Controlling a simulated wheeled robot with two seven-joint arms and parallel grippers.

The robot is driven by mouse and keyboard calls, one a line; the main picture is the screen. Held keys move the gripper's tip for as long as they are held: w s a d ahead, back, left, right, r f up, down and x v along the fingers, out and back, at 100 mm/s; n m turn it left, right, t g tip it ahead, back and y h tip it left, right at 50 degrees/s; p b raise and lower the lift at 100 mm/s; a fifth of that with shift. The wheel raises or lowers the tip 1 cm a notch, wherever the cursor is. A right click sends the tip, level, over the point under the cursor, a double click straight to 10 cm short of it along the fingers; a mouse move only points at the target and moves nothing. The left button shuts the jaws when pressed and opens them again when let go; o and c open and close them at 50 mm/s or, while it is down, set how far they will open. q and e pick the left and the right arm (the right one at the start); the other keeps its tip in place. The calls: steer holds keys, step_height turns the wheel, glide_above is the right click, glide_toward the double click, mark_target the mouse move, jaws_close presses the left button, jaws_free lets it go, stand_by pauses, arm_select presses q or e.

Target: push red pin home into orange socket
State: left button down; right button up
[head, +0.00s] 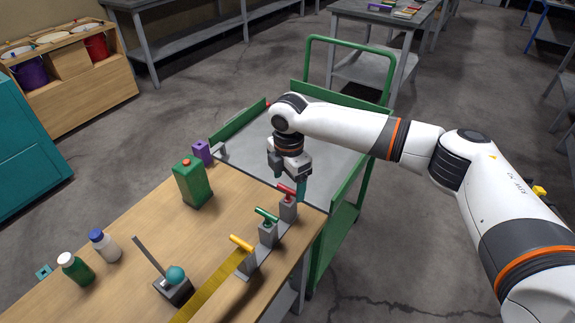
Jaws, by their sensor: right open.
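A red pin (286,190) lies across the top of a small grey block (288,211) near the table's far right corner. My right gripper (289,177) is open just above and behind the red pin, pointing down. I cannot tell whether a finger touches the pin. I cannot make out an orange socket; the gripper and block may hide it. My left gripper is not in view.
Green (267,215) and yellow (240,243) pins sit on similar blocks nearby. A green can (190,184), purple object (201,152), two bottles and a teal-knobbed device (174,285) stand on the wooden table (130,210). A green-railed cart (235,155) adjoins it.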

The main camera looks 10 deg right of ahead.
mark_target(288, 189)
steer(key=f, duration=0.4)
steer(key=shift+w, duration=0.2)
step_height(288, 189, down, 3)
steer(key=shift+f, duration=0.55)
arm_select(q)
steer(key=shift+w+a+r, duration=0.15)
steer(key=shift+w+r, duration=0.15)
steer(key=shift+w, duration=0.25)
arm_select(e)
steer(key=c, duration=1.1)
